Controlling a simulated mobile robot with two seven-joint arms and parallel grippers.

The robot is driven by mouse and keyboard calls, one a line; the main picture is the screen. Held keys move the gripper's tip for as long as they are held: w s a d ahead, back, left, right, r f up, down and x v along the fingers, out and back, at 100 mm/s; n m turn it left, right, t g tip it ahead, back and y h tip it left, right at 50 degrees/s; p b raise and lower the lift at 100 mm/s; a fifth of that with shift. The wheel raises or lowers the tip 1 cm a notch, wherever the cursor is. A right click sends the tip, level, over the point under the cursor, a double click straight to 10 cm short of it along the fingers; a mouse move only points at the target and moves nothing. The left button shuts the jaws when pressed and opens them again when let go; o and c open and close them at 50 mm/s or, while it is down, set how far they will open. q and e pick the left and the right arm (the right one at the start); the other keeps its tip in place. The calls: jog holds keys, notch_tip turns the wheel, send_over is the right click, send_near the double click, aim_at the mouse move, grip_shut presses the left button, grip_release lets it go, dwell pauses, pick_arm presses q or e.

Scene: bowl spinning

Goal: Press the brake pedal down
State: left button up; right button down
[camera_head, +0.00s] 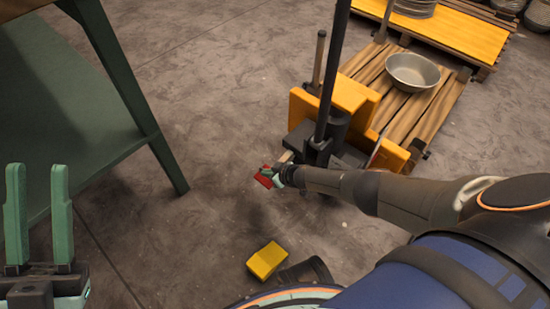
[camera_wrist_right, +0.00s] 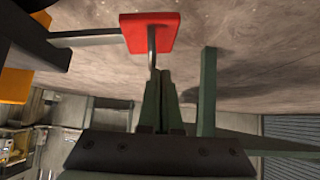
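The red brake pedal (camera_head: 263,178) sticks out low at the front of the orange and black pallet jack (camera_head: 331,115). In the right wrist view the flat red pedal plate (camera_wrist_right: 150,30) is at top centre, with a thin dark stem running down from it. My right gripper (camera_head: 279,174) is right beside the pedal in the head view. In the right wrist view its two fingers (camera_wrist_right: 161,82) are together, with tips close to the stem. I cannot tell whether they touch it. My left gripper (camera_head: 38,200) is open and empty, far left of the pedal.
A green table (camera_head: 75,125) stands at the left. A metal bowl (camera_head: 413,72) sits on the wooden pallet (camera_head: 440,105) behind the jack. A yellow block (camera_head: 267,260) lies low in front. Bare floor (camera_head: 220,75) lies between table and jack.

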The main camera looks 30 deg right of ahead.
pick_arm(q)
jog(key=shift+f+b, duration=0.45)
jog(key=shift+f, duration=0.25)
pick_arm(e)
jog(key=shift+s+a+f, duration=0.1)
jog(key=shift+a+f, duration=0.15)
jog(key=shift+f, duration=0.8)
jog(key=shift+r, duration=0.1)
